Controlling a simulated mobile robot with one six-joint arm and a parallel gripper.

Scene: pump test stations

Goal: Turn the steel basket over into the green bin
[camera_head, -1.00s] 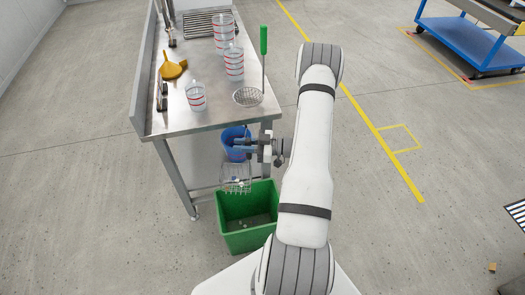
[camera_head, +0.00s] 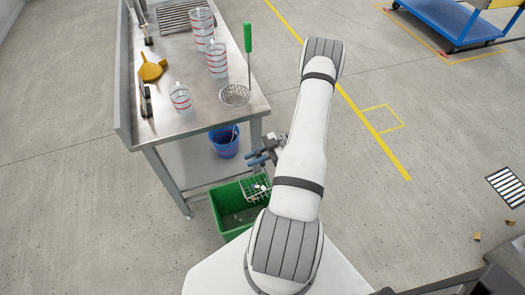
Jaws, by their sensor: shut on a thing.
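The steel basket (camera_head: 256,188) is a small wire basket hanging below my gripper (camera_head: 258,159), which is shut on it. It is over the back right part of the green bin (camera_head: 221,196). Something small and pale shows in the basket, too small to identify. The basket looks tilted, but I cannot tell exactly how far. The green bin stands on the floor in front of the steel bench. Its left part is open to view, with a few small specks inside; my arm hides its right side.
The steel bench (camera_head: 190,125) holds measuring jugs (camera_head: 217,60), a yellow funnel (camera_head: 152,68) and a green-handled strainer (camera_head: 235,95). A blue bucket (camera_head: 223,143) stands on its lower shelf, close to my gripper. A blue cart (camera_head: 450,25) is far right. Floor to the right is mostly clear.

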